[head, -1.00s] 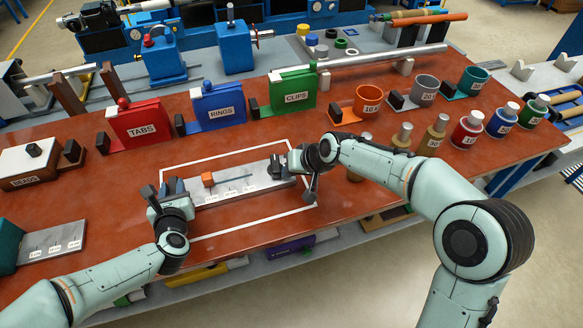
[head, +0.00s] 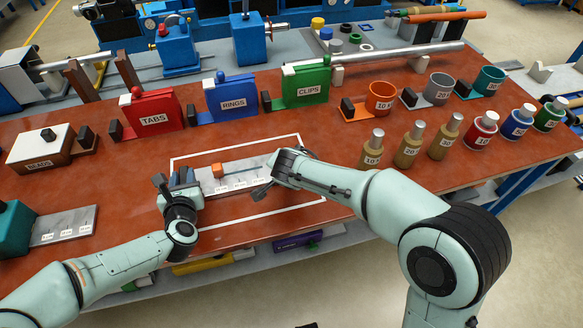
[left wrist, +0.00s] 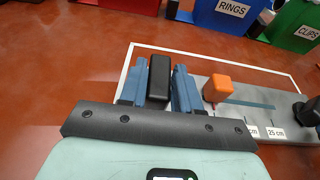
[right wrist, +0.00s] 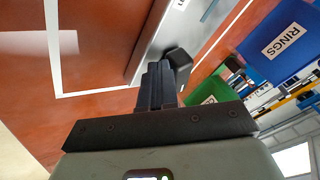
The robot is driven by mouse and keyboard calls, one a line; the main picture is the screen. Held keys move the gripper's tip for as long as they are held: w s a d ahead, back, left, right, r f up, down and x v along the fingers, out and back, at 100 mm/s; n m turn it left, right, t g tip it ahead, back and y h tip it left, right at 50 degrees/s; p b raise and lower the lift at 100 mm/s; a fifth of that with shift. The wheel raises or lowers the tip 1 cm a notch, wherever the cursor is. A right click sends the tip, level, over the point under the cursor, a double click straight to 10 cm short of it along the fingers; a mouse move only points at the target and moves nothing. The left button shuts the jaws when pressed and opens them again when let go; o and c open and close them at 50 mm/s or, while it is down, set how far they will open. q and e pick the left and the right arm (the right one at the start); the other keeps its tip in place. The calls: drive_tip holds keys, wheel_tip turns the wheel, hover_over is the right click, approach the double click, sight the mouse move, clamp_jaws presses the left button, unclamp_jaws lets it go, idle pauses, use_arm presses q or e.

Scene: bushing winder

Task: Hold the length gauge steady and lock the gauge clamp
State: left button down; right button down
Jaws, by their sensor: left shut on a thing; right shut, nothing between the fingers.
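The length gauge (head: 250,177) is a grey plate with length marks, inside a white outline on the red-brown bench. An orange block (head: 217,170) sits on it at the start of a thin blue-grey strip; the block also shows in the left wrist view (left wrist: 217,88). My left gripper (head: 180,180) is shut on a black upright block (left wrist: 158,78) at the gauge's left end. My right gripper (right wrist: 158,80) is shut and empty at the gauge's right end. Its fingertips are right beside a dark knob (right wrist: 179,60); I cannot tell whether they touch. My right arm partly hides that end in the head view.
Red TABS (head: 154,119), blue RINGS (head: 233,98) and green CLIPS (head: 306,87) holders stand behind the gauge. Coloured cups and weights stand to the right. A white-topped BEADS box (head: 40,145) is at the left. Bare bench lies in front of the gauge.

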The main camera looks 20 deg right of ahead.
drive_tip(key=m, duration=0.1)
drive_tip(key=a+m+h, duration=0.1)
drive_tip(key=m+h, duration=0.1)
drive_tip(key=m, duration=0.1)
drive_tip(key=shift+w+a+g, duration=0.35)
drive_tip(key=shift+w+g, duration=0.05)
drive_tip(key=shift+w+a+m+h, duration=0.1)
drive_tip(key=shift+a+m+h, duration=0.1)
drive_tip(key=shift+m+h, duration=0.2)
drive_tip(key=shift+w+a, duration=0.1)
drive_tip(key=shift+a, duration=0.05)
drive_tip(key=shift+s, duration=0.55)
drive_tip(key=s, duration=0.3)
drive_tip(key=v, duration=1)
drive_tip(key=shift+w+a, duration=0.25)
drive_tip(key=shift+w, duration=0.05)
drive_tip(key=shift+r, duration=0.1)
use_arm(q)
drive_tip(key=c, duration=0.7)
unclamp_jaws()
